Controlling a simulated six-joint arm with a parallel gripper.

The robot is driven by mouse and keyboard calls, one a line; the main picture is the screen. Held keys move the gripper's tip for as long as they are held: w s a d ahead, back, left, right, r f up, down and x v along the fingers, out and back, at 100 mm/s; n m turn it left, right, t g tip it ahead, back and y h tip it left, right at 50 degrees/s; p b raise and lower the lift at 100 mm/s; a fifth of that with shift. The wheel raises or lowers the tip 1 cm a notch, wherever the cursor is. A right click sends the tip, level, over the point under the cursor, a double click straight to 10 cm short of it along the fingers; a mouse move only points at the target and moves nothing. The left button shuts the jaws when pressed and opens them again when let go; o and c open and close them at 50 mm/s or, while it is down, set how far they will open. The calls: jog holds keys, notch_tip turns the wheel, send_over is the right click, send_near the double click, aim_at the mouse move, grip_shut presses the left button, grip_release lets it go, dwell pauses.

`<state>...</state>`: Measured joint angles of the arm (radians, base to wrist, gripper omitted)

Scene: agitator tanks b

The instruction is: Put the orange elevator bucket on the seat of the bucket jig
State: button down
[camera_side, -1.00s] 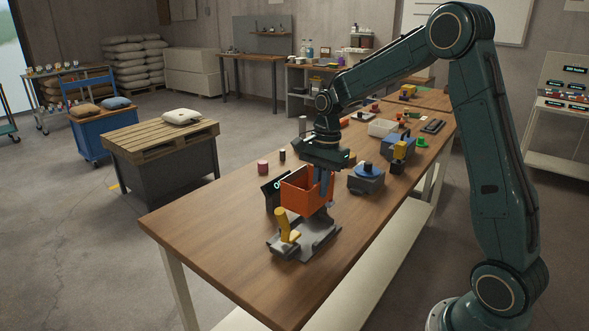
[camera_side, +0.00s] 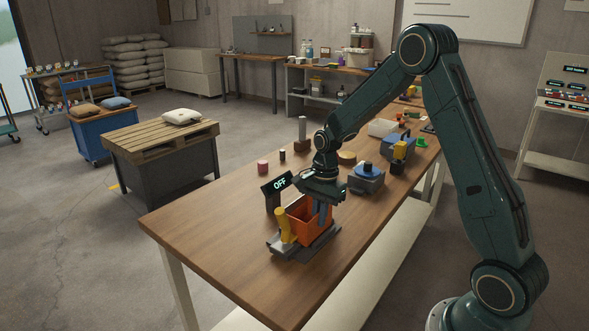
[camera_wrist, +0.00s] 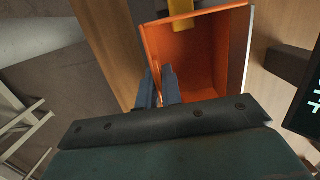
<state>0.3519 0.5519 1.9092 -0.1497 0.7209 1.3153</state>
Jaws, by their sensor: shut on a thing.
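The orange elevator bucket (camera_side: 302,224) is open at the top and sits low at the grey bucket jig (camera_side: 290,250), behind its yellow handle (camera_side: 284,226). It looks in or just over the jig's seat; I cannot tell if its underside touches. My gripper (camera_side: 321,212) is shut on the bucket's wall on the right side. In the wrist view the fingers (camera_wrist: 158,90) pinch the left wall of the bucket (camera_wrist: 195,60), and the yellow handle (camera_wrist: 180,12) shows at the top. The seat is hidden by the bucket.
A display reading OFF (camera_side: 279,184) stands just behind the jig. A grey and blue device (camera_side: 366,179) stands to the right. A pink cylinder (camera_side: 262,167) and a small black one (camera_side: 282,155) stand farther back. The table's front left (camera_side: 210,220) is clear.

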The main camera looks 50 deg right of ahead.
jog(key=shift+f, duration=0.35)
jog(key=shift+f, duration=0.15)
jog(key=c, duration=1.6)
grip_release()
jog(key=shift+o, duration=0.2)
notch_tip(320, 180, up, 12)
jog(key=d, duration=0.1)
jog(key=shift+d, duration=0.2)
